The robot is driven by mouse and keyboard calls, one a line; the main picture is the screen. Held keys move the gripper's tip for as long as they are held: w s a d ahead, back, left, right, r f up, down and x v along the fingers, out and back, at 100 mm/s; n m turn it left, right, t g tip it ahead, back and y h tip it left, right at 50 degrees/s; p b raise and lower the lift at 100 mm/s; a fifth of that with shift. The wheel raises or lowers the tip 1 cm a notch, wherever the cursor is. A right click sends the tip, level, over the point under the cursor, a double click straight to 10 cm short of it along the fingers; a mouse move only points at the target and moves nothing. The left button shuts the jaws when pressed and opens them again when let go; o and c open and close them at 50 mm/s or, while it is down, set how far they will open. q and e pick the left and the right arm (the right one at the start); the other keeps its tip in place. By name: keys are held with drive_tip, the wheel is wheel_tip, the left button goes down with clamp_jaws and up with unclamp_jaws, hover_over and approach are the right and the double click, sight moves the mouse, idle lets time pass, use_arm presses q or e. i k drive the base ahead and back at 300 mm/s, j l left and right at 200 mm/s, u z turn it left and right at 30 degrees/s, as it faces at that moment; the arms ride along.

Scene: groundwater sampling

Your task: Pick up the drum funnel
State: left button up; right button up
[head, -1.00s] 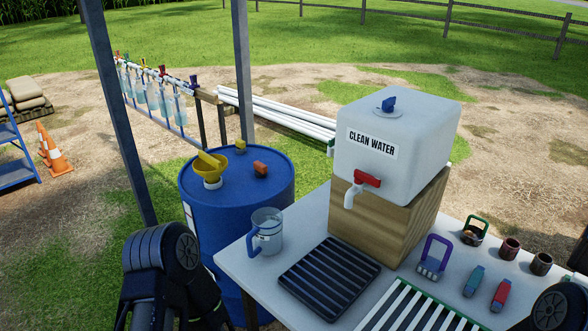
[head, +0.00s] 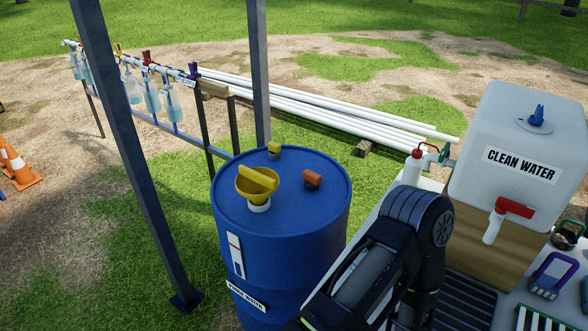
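The yellow drum funnel (head: 250,186) sits upright on top of the blue drum (head: 286,245), in a white collar (head: 260,206). A yellow bar-like part (head: 258,179) lies across its mouth. The drum carries a label reading "purge water", partly readable. A black link of one of my arms stands to the right of the drum, in front of the table. Neither gripper shows in the head view. The funnel is apart from the visible arm.
An orange-red block (head: 313,179) and a small yellow piece (head: 274,150) are on the drum lid. A dark post (head: 121,145) rises left of the drum, another (head: 254,75) behind it. The clean water tank (head: 522,150) stands right. The jug is not visible.

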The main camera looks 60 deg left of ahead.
sight(256, 184)
drive_tip(key=k+j, duration=0.2)
drive_tip(key=j, duration=0.25)
drive_tip(key=k+j+z, duration=0.1)
drive_tip(key=j, duration=0.4)
drive_tip(key=k+j, duration=0.3)
drive_tip(key=j, duration=0.15)
drive_tip(key=k+j+z, duration=0.15)
drive_tip(key=j, duration=0.3)
drive_tip(key=k+j, duration=0.25)
drive_tip(key=j, duration=0.2)
drive_tip(key=k+j+z, duration=0.1)
drive_tip(key=k+j, duration=0.15)
drive_tip(key=j, duration=0.2)
